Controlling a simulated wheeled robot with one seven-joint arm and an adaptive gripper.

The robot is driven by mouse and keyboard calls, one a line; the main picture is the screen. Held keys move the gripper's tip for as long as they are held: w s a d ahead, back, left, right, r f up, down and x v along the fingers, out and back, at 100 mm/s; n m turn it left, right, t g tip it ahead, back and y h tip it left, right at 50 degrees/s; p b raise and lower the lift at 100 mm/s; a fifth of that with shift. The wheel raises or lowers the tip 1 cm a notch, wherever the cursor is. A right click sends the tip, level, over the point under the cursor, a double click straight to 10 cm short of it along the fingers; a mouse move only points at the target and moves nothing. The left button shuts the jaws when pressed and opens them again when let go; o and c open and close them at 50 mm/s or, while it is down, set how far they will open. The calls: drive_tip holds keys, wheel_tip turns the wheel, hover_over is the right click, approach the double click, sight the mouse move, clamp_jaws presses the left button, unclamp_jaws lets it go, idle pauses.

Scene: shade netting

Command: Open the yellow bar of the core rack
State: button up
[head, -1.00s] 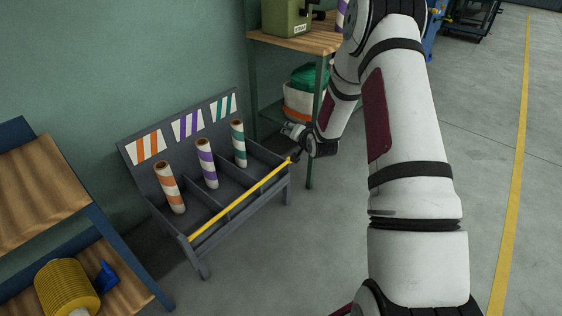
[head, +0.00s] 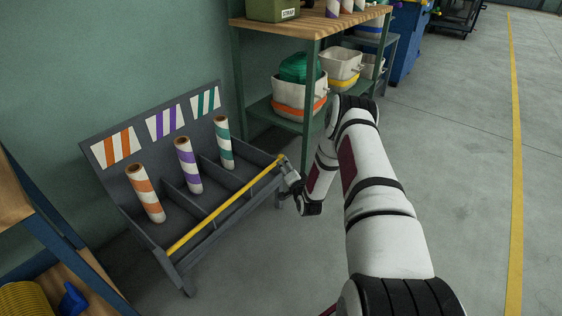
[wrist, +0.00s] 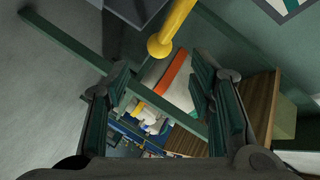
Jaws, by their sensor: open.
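The dark grey core rack (head: 150,232) stands on the floor at the left in the head view. Its yellow bar (head: 225,206) lies across the front, down in place, from lower left to the right end. Three striped rolls, orange (head: 146,194), purple (head: 188,165) and teal (head: 223,143), stand upright in separate compartments. My gripper (head: 286,174) is at the bar's right end, open and empty. In the wrist view the bar's rounded end (wrist: 172,32) comes in from the top, above the gap between my fingers (wrist: 158,88). Contact cannot be told.
A green-framed shelf (head: 309,85) with a wooden top and white buckets (head: 298,98) stands behind my gripper. A blue-framed wooden shelf (head: 50,234) is at the lower left. Open concrete floor (head: 455,170) lies to the right.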

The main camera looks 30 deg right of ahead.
sight(282, 156)
drive_tip(key=b+x, duration=0.3)
drive_tip(key=x, duration=0.5)
drive_tip(key=shift+w+d+f, duration=0.15)
drive_tip(key=shift+w+f, duration=0.1)
drive_tip(key=shift+w, duration=0.05)
drive_tip(key=shift+w+d+b, duration=0.15)
drive_tip(key=shift+w+b, duration=0.2)
drive_tip(key=shift+w, duration=0.15)
clamp_jaws()
